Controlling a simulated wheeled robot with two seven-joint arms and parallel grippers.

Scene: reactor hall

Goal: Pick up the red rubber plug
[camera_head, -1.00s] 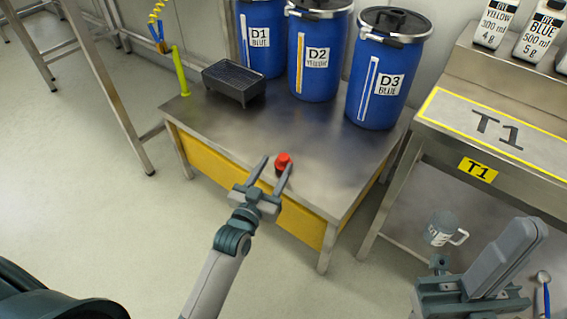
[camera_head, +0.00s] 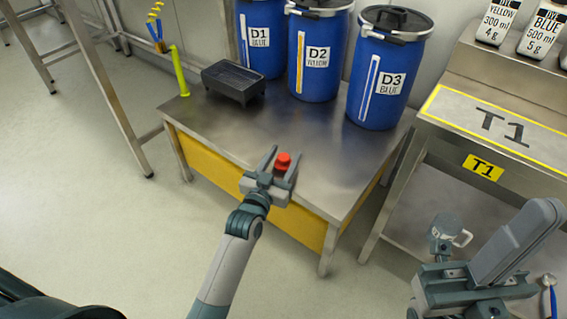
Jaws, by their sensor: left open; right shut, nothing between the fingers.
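The red rubber plug (camera_head: 283,160) stands near the front edge of the low steel table (camera_head: 215,125). My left gripper (camera_head: 284,160) is open, with one finger on each side of the plug. I cannot tell whether the fingers touch it. My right gripper (camera_head: 440,240) is at the lower right, in front of the T1 bench; its fingertips are hard to make out against the mug behind.
Blue drums D1 (camera_head: 262,40), D2 (camera_head: 318,50) and D3 (camera_head: 386,75) stand at the table's back. A black tray (camera_head: 234,80) and a green stand (camera_head: 179,72) are at its left. The T1 bench (camera_head: 490,125) is at right. A clear mug (camera_head: 460,237) is below.

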